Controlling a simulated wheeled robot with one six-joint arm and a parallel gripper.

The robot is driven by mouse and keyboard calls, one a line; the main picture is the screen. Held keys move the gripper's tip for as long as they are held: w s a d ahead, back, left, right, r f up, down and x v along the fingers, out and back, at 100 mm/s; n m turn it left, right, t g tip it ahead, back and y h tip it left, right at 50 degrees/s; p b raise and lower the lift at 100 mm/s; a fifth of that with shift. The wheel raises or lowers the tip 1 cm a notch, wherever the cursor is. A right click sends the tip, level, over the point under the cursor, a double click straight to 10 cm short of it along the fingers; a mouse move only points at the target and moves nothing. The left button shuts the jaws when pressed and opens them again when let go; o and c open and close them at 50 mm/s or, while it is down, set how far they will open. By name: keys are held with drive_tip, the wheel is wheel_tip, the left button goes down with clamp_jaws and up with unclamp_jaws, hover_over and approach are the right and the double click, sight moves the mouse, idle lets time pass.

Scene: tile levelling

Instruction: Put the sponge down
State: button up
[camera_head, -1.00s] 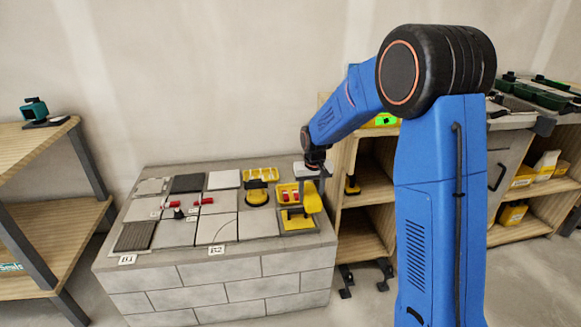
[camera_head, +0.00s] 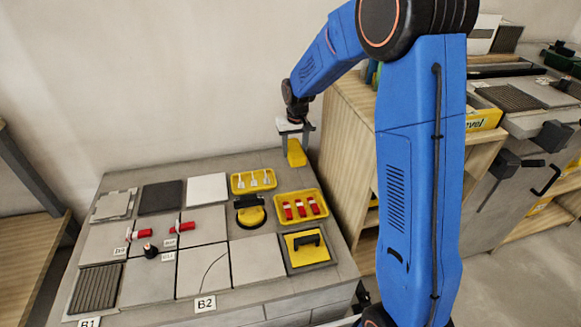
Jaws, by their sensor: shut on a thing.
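The yellow sponge (camera_head: 297,156) is at the back right of the grey block bench (camera_head: 215,169). My gripper (camera_head: 296,139) points down and is shut on the sponge from above. The gripper's fingers and the sponge's far side are partly hidden. I cannot tell whether the sponge's underside touches the bench top or hangs a little above it.
A yellow tray of red pieces (camera_head: 301,207) and a yellow tray of white pieces (camera_head: 253,181) are nearest the sponge. Tiles cover the left and middle. A wooden shelf (camera_head: 345,140) stands close on the right.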

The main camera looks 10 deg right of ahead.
sight(294, 175)
drive_tip(key=shift+w+f, duration=0.2)
drive_tip(key=shift+f, duration=4.75)
drive_tip(key=shift+f, duration=0.15)
drive_tip(key=o, duration=0.9)
drive_tip(key=shift+o, duration=0.2)
drive_tip(key=r, duration=0.4)
drive_tip(key=s+r, duration=0.1)
drive_tip(key=r, duration=0.7)
drive_tip(key=shift+s, duration=0.4)
drive_tip(key=shift+r, duration=0.1)
drive_tip(key=shift+s, duration=0.1)
